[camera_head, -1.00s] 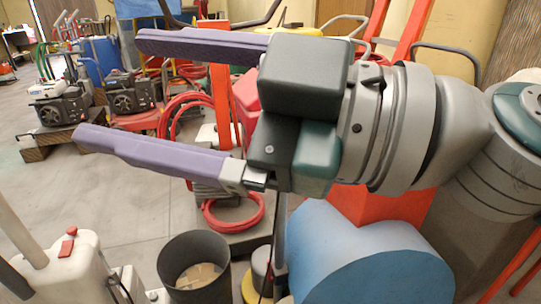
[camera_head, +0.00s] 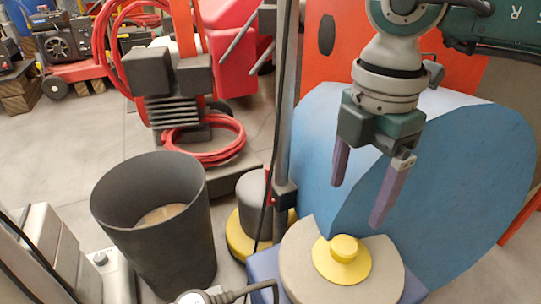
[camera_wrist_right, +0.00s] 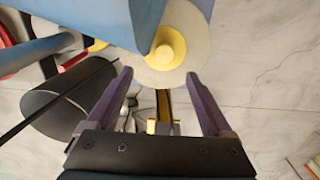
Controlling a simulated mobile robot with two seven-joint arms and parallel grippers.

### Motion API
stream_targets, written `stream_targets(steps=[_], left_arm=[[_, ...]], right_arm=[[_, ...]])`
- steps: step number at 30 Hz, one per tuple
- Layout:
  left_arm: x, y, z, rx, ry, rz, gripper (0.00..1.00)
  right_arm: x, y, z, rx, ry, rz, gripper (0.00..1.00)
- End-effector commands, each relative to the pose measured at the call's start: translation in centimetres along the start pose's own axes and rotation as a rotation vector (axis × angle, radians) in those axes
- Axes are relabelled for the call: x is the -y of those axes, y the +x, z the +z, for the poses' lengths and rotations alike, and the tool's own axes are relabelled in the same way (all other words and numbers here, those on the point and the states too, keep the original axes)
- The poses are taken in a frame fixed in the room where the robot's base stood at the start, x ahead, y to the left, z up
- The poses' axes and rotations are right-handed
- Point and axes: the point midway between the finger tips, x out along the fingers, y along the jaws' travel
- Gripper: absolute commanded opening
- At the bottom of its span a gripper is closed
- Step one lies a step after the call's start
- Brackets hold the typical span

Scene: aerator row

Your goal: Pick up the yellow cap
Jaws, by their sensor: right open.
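The yellow cap (camera_head: 343,256) is a small knob on a wider yellow disc, on a beige round top beside the blue shape. My right gripper (camera_head: 358,204) hangs with its purple fingers pointing down, above the cap and a little to its right in the head view. It is open, with nothing between the fingers. In the right wrist view the cap (camera_wrist_right: 167,48) shows ahead of the fingertips, near the middle between them, and apart from them. The blue shape partly overlaps the disc there. My left gripper does not show.
A large blue rounded object (camera_head: 450,160) stands close behind and right of the cap. A dark open bin (camera_head: 160,235) stands to the left. A grey upright pole (camera_head: 284,120) rises just left of the cap. Red hose (camera_head: 205,150) lies farther back.

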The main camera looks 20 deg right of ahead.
Motion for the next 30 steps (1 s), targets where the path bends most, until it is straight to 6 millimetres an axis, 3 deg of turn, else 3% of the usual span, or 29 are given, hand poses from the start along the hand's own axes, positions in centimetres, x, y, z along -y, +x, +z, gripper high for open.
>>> stream_targets(steps=[9,14,21,30], left_arm=[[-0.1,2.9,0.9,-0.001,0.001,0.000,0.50],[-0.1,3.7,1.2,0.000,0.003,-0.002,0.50],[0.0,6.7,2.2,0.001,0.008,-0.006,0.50],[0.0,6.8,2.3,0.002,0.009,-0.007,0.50]], right_arm=[[0.1,4.5,0.1,0.007,0.004,-0.003,0.85],[0.2,5.7,-0.1,0.004,0.002,-0.001,0.85],[0.5,9.4,-0.7,0.004,0.002,-0.003,0.85],[0.5,9.7,-0.7,0.003,0.001,-0.001,0.85]])
